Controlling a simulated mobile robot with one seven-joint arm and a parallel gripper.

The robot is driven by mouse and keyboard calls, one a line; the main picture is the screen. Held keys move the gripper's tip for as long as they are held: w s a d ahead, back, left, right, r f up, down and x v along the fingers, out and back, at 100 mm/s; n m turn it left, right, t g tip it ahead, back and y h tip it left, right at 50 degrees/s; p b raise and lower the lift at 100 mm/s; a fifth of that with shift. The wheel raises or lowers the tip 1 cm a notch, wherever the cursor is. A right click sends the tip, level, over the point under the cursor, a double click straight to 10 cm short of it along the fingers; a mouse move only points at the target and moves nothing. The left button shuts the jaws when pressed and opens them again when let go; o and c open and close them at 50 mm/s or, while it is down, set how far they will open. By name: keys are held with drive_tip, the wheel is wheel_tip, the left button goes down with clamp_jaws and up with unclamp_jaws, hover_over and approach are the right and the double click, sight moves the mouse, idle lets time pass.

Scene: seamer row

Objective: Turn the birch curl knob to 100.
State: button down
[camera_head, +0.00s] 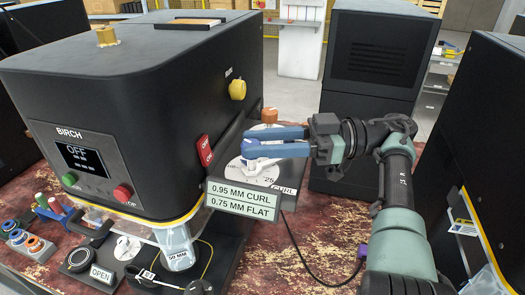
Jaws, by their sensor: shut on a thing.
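The black machine marked BIRCH (115,165) stands at the left, its display (85,160) reading OFF. On its right side is a flat plate with a white dial (240,172); a "25" shows near its front right. An orange knob (269,115) stands just behind.
A sign (243,198) reading 0.95 MM CURL, 0.75 MM FLAT hangs before the dial. A red switch (205,150) and yellow knob (237,89) sit on the machine's side. Several knobs and an OPEN lever lie front left. Another black machine (500,150) stands right.

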idle(0.4)
drive_tip(key=c, duration=0.5)
unclamp_jaws()
drive_tip(key=shift+a, duration=0.1)
